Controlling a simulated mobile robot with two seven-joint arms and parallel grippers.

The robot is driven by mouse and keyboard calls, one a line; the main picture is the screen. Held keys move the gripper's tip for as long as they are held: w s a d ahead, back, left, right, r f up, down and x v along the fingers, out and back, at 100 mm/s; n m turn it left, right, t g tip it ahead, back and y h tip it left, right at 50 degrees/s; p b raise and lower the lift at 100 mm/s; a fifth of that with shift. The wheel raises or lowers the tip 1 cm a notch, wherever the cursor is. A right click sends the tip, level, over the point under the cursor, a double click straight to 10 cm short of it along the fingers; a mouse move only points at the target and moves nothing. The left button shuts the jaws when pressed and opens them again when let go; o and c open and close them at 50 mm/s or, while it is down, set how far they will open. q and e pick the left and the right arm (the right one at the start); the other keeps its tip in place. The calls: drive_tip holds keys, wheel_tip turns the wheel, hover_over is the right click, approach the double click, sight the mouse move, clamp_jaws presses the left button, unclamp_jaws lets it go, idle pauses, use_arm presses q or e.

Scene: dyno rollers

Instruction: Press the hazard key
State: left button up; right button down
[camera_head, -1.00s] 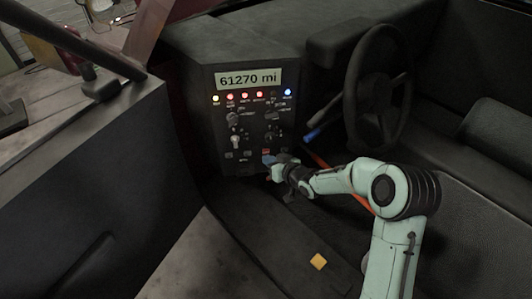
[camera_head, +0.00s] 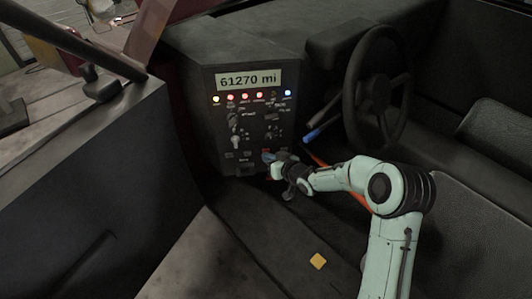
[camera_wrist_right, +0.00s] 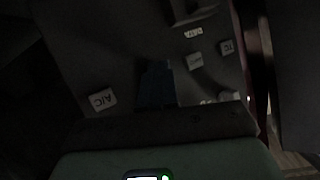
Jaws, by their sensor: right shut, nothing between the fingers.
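The dashboard panel (camera_head: 222,120) stands in the middle of the head view, with a lit display, a row of lamps, knobs and small keys. A small reddish key (camera_head: 266,151) shows at its lower right, just above my right fingertips; its label cannot be read, so I cannot tell whether it is the hazard key. My right gripper (camera_head: 268,157) is shut and empty, its tip at the panel's lower part; contact cannot be told. In the right wrist view the dark blue fingers (camera_wrist_right: 155,85) point at the panel among pale keys. My left gripper is not in view.
The steering wheel (camera_head: 375,88) and a blue-tipped lever (camera_head: 312,134) are right of the panel. A key marked A/C (camera_wrist_right: 101,100) is left of the fingers in the wrist view. The door (camera_head: 80,190) is at left.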

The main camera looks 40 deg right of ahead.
drive_tip(key=shift+s, duration=0.1)
drive_tip(key=shift+s+a, duration=0.2)
drive_tip(key=shift+s, duration=0.1)
drive_tip(key=shift+s, duration=0.1)
drive_tip(key=s+a, duration=0.2)
drive_tip(key=s, duration=0.1)
drive_tip(key=s+a, duration=0.1)
drive_tip(key=s, duration=0.1)
drive_tip(key=shift+p, duration=0.35)
idle(0.4)
